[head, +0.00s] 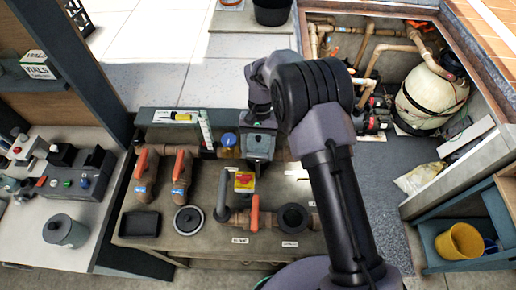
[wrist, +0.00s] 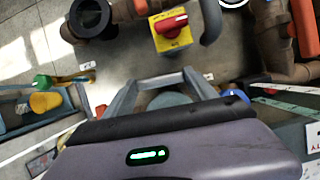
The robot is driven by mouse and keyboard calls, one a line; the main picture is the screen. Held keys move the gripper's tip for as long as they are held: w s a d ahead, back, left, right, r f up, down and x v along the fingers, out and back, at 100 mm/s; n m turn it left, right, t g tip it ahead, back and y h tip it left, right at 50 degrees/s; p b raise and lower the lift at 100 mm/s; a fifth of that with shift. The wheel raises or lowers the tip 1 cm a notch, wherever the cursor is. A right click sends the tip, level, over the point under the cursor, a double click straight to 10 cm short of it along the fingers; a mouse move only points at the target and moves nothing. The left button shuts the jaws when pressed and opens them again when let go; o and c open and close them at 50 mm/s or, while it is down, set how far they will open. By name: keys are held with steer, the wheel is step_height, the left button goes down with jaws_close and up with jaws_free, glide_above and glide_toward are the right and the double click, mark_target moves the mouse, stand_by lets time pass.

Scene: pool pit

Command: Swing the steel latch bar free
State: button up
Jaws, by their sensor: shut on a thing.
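My gripper (head: 258,118) is shut at the back of the bench, at the top of a small grey unit. I take the grey U-shaped frame on this unit to be the steel latch bar (head: 260,143). A rounded blue-grey top shows between the arms.
The floor pit lies back right.

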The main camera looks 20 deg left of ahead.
steer(key=shift+n, duration=0.4)
steer(key=o, duration=1.1)
steer(key=p+v, duration=0.1)
steer(key=v, duration=0.4)
steer(key=p+v, duration=0.1)
steer(key=v, duration=0.5)
steer(key=p+v, duration=0.1)
steer(key=v, duration=0.5)
steer(key=shift+s+a+r+p, duration=0.1)
steer(key=shift+a+r+p, duration=0.15)
steer(key=shift+p, duration=0.1)
